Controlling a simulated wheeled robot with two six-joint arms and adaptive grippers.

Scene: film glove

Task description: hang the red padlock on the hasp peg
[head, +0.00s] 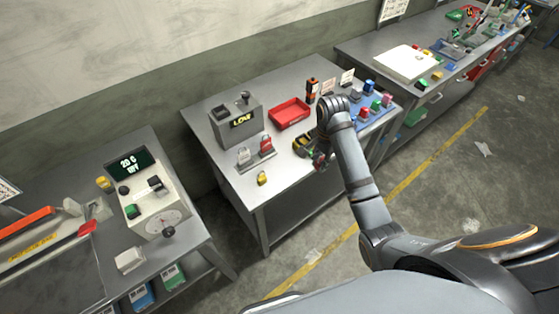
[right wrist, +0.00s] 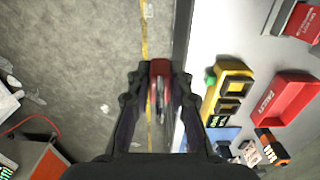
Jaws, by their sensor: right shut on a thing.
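My right gripper (head: 319,162) hangs over the front edge of the middle bench. In the right wrist view the right gripper (right wrist: 158,92) is shut on a red block-like thing with a greyish bar, which looks like the red padlock (right wrist: 160,68). In the head view the held thing is mostly hidden by the gripper. A low grey stand (head: 257,162) on the bench bears a white padlock-like piece (head: 243,155) and a red one (head: 266,146). Which part is the hasp peg I cannot tell. My left gripper is not in view.
A yellow-and-black holder (right wrist: 232,88) lies beside the gripper. A yellow padlock (head: 262,178) sits near the front edge. The bench front between is clear.

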